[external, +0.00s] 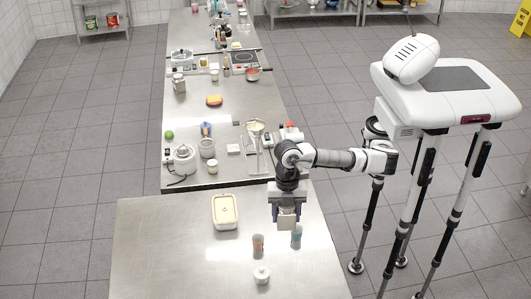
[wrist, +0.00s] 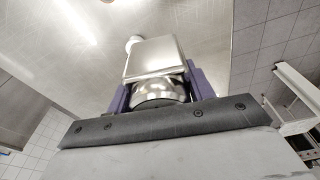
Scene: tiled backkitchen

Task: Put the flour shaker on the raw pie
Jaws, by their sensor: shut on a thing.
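My gripper (external: 287,215) hangs at the end of my arm above the near steel table, with its fingers pointing down. It is shut on a silver metal thing (wrist: 155,58), which looks like the flour shaker; in the wrist view it sits between the purple fingers, with a rounded, shiny part nearest the palm. In the external view it shows as a small pale block (external: 287,222) below the fingers. The raw pie (external: 225,208), a pale yellow top in a white rectangular dish, lies on the near table, to the left of my gripper and apart from it.
A brown-topped container (external: 258,244), a teal container (external: 296,237) and a white lidded jar (external: 262,275) stand on the near table. The farther counter holds a kettle-like pot (external: 181,158), a scale and other kitchenware. The near table's left part is clear.

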